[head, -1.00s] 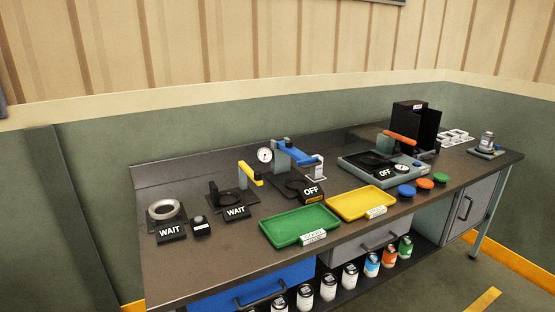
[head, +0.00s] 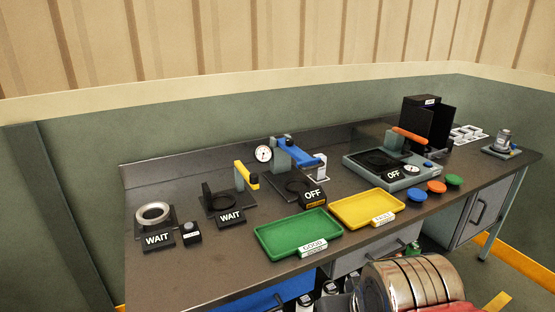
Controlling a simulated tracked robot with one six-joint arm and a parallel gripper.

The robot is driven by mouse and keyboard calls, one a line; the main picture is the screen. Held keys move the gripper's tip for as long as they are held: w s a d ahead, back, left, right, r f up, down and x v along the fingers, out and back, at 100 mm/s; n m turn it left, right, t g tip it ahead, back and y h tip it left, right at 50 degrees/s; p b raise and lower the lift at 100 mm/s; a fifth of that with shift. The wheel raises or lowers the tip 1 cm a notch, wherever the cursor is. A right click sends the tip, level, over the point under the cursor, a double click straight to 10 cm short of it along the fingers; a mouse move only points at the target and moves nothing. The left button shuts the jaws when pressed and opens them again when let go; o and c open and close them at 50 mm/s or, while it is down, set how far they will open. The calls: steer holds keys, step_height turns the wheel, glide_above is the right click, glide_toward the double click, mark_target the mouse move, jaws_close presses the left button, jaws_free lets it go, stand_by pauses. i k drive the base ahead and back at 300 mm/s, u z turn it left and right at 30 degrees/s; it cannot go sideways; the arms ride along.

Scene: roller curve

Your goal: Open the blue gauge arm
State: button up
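The blue gauge arm (head: 297,153) is at the middle of the bench. It reaches from a grey post (head: 281,154) toward the front right, lying roughly level, and its tip is by a small light grey bracket (head: 319,170). A round white dial (head: 263,153) stands left of the post. A black sign reading OFF (head: 313,194) sits in front of the arm. My gripper is not in view; only a metal and red part of my arm (head: 407,286) shows at the bottom right, well in front of and below the blue arm.
A green tray (head: 268,234) and a yellow tray (head: 341,212) lie in front of the gauge. A yellow arm (head: 246,175) stands left of it, with a WAIT sign (head: 232,217). A grey station with an orange handle (head: 408,135) is to the right.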

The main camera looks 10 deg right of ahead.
mark_target(306, 162)
steer(key=u, duration=0.5)
steer(key=i, duration=0.9)
steer(key=u, duration=0.35)
